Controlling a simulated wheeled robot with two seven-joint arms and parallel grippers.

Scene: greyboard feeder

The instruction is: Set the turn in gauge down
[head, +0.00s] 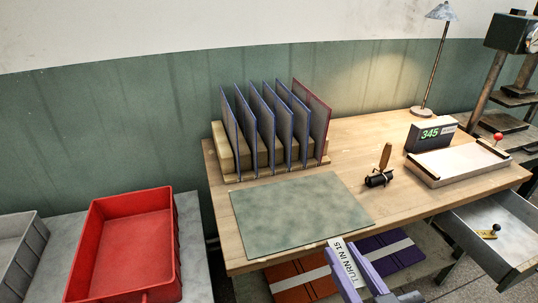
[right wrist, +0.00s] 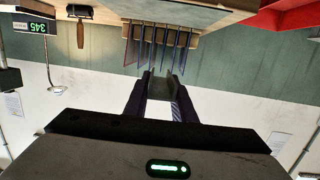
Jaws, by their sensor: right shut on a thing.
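The turn-in gauge (head: 344,262) is a pale flat strip lettered "TURN IN 15". My right gripper (head: 349,250) is shut on it, at the front edge of the wooden bench (head: 350,140). In the right wrist view the gauge (right wrist: 161,88) shows as a grey piece between the dark fingers of the gripper (right wrist: 160,80). The green mat (head: 300,212) lies bare on the bench, just behind and left of the gauge in the head view. I cannot tell how high the gauge is. My left gripper is not in view.
A rack of upright blue-edged boards (head: 270,130) stands behind the mat. An open drawer (head: 492,240) juts out. A red crate (head: 125,245) stands left.

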